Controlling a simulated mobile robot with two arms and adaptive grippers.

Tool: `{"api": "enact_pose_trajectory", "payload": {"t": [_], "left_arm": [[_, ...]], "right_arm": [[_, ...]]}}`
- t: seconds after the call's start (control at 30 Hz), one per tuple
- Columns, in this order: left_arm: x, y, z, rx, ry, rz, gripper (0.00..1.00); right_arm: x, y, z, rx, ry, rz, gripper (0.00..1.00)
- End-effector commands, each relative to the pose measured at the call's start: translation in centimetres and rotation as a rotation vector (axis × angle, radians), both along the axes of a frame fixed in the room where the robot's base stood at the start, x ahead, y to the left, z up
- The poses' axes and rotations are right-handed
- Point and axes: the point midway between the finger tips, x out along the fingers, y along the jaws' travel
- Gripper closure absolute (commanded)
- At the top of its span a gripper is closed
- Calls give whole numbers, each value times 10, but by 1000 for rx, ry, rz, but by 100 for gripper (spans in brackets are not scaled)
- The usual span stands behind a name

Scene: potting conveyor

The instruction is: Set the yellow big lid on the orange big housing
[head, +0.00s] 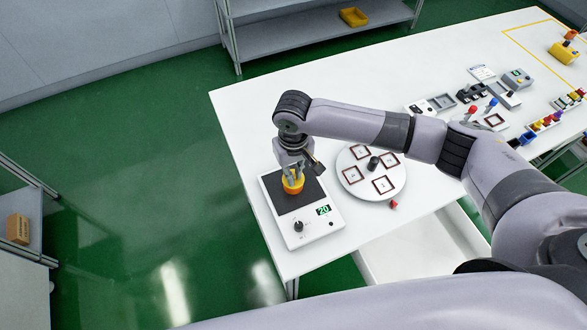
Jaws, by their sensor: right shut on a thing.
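My right gripper (293,171) points down over the scale's dark plate and is shut on the yellow big lid (290,180). Its fingers cover part of the lid. The orange big housing (293,190) shows as an orange band directly under the yellow, on the plate. At this size I cannot tell whether the lid is fully seated or slightly above the housing. My left gripper is not in view.
The white scale (316,230) has a green-lit display and a knob. A round white turntable (352,176) with several square frames stands to its right, a small red piece (393,204) near it. Fixtures and coloured parts crowd the table's right; its back left is clear.

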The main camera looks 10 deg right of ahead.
Motion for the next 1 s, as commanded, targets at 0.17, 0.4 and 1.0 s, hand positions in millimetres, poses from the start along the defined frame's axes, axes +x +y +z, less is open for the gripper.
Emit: {"api": "enact_pose_trajectory", "payload": {"t": [0.17, 0.4, 1.0], "left_arm": [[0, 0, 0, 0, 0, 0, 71], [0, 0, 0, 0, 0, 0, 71], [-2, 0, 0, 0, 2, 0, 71]], "right_arm": [[0, 0, -1, 0, 0, 0, 99], [0, 0, -1, 0, 0, 0, 79], [1, 1, 9, 3, -3, -1, 66]]}}
